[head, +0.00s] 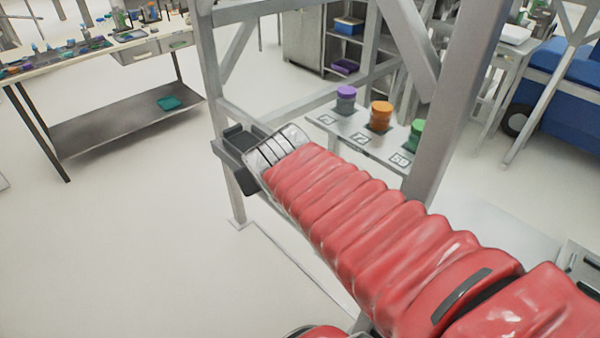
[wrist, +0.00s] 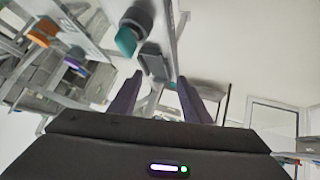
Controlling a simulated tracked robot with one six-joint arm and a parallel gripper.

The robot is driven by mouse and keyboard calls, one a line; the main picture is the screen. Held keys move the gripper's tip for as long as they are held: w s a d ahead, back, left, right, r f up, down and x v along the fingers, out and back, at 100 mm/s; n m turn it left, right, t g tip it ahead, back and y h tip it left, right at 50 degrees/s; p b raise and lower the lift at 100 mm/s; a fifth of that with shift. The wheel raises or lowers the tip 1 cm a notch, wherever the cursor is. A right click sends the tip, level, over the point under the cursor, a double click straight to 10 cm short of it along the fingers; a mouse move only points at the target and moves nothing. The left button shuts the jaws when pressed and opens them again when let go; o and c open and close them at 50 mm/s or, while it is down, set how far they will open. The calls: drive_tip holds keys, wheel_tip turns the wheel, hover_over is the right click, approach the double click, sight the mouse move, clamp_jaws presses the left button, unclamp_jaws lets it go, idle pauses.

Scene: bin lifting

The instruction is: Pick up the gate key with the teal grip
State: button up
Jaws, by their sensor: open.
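A teal grip, which looks like the gate key's (wrist: 125,41), shows in the wrist view at the upper left of centre. It sits against a dark round part (wrist: 138,17) on a grey post. I cannot make out its shaft, and I do not see the key in the head view. My gripper (wrist: 160,78) is open and empty, with its two dark fingers apart. The teal grip is beyond the fingertips and to the left of the gap between them. In the head view my gripper (head: 238,158) is beside the grey frame post, partly behind my red-sleeved arm.
A grey metal frame (head: 207,90) stands close to my gripper. A small shelf (head: 345,137) behind my arm holds purple, orange and green jars. A workbench (head: 75,60) at the left has a teal item (head: 168,103) on its lower shelf. The floor at the left is clear.

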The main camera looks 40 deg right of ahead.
drive_tip(key=w+d+t, duration=0.1)
drive_tip(key=d, duration=0.3)
drive_tip(key=w+d+t, duration=0.1)
drive_tip(key=w+d, duration=0.1)
drive_tip(key=d, duration=0.3)
drive_tip(key=w+d+n+t+h, duration=0.1)
drive_tip(key=d, duration=0.4)
drive_tip(key=shift+w+d+f, duration=0.15)
drive_tip(key=shift+w+f, duration=0.05)
drive_tip(key=shift+w, duration=0.05)
drive_tip(key=s+f+n+t+y, duration=0.1)
drive_tip(key=s+f+t+y, duration=0.1)
drive_tip(key=s+f+y, duration=0.4)
drive_tip(key=shift+s+d+f, duration=0.2)
drive_tip(key=shift+d+f, duration=0.15)
drive_tip(key=shift+f, duration=0.1)
drive_tip(key=shift+x, duration=4.35)
drive_tip(key=shift+w, duration=0.15)
